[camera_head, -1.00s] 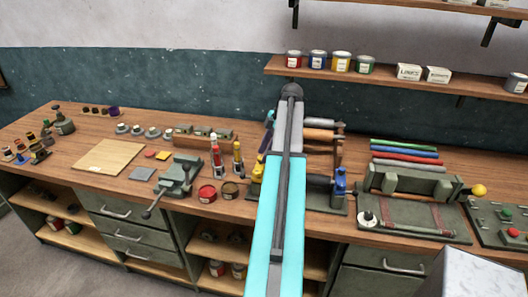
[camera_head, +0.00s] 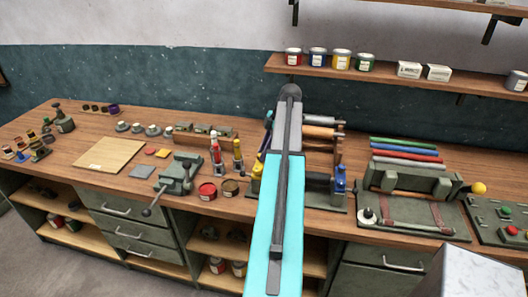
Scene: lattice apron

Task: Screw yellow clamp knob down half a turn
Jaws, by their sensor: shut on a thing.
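A dark bench device (camera_head: 328,207) stands on the workbench behind my arm, with a blue upright knob (camera_head: 340,180) at its right end. A small yellow part (camera_head: 256,188) shows at its left end, just left of my arm; it may be the yellow clamp knob, but most of that end is hidden. My grey and cyan arm covers the middle of the device. My gripper is hidden behind the arm, so its hold and contact do not show.
A vise (camera_head: 178,178), a red tin (camera_head: 207,192) and bottles stand to the left. To the right is a green fixture (camera_head: 415,212) with rods behind it; a yellow ball (camera_head: 479,188) sits on a lever.

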